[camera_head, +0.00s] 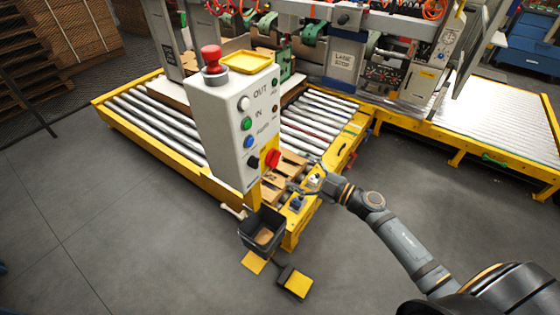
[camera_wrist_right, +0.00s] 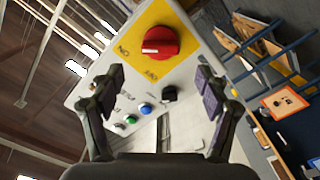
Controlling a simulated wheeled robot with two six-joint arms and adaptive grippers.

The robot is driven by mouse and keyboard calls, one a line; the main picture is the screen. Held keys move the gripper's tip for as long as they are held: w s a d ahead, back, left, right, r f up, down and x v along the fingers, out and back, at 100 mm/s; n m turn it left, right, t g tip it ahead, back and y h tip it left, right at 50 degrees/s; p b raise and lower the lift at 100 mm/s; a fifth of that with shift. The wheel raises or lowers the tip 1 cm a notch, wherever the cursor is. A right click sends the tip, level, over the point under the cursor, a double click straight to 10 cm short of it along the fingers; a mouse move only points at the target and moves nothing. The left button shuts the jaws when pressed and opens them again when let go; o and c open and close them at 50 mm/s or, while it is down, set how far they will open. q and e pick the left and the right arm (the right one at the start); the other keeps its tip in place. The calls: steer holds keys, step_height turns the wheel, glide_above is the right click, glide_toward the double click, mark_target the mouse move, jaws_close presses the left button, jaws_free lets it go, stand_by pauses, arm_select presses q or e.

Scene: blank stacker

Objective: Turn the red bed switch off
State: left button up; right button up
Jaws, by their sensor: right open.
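The red bed switch (camera_head: 272,158) is a rotary knob low on the right side of the grey control box. In the right wrist view the red switch (camera_wrist_right: 160,43) sits on a yellow plate with ON and OFF lettering. Its white mark points left in that view, towards the ON side. My right gripper (camera_head: 303,174) is just to the right of the switch and below it. In the right wrist view my gripper (camera_wrist_right: 160,85) is open and empty, its fingers apart below the switch and not touching it. My left gripper is not in view.
A black bin (camera_head: 262,229) hangs below. Grey floor is clear at left.

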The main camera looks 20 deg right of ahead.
mark_target(278, 161)
steer(key=p+x, duration=0.1)
steer(key=x, duration=0.5)
steer(key=shift+w+a, duration=0.2)
steer(key=c, duration=1.2)
